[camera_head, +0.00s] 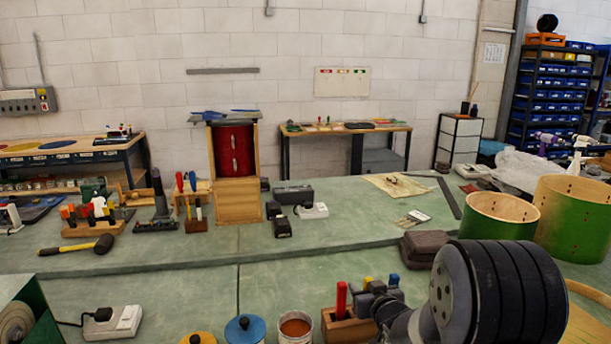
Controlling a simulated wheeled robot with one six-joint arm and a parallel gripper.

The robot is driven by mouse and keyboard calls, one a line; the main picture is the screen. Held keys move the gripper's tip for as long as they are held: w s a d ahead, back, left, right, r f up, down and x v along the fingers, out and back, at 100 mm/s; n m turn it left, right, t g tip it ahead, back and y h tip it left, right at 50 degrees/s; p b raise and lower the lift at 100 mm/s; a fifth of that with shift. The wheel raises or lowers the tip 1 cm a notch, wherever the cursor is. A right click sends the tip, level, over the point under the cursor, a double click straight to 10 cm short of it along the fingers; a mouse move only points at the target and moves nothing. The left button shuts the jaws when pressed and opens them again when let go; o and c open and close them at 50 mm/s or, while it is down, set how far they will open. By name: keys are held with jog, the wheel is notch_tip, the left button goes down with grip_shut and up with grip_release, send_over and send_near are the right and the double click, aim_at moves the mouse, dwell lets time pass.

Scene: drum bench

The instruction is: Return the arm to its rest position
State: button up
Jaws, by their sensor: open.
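My arm reaches in at the lower right, with a large black ribbed joint close to the camera and a grey link running down to the left. My gripper (369,291) appears as small dark grey parts at the end of that link, open, and I see nothing held in it. It overlaps a wooden block (350,330) holding a red handle (341,299), with yellow and blue tops behind. Whether it touches the block, I cannot tell. The joint hides part of the bench behind it.
Two green drum shells (497,222) (573,223) and a brown pad (424,245) stand near my arm. An open jar (295,327) and a blue-lidded tin (244,330) stand left of the block. A mallet (80,246) lies at left. The middle of the green bench (330,262) is clear.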

jog(key=shift+f, duration=0.15)
jog(key=v, duration=1.1)
jog(key=x, duration=1.1)
jog(key=shift+f, duration=0.1)
notch_tip(320, 180, up, 8)
jog(key=p, duration=0.8)
jog(key=shift+r, duration=0.25)
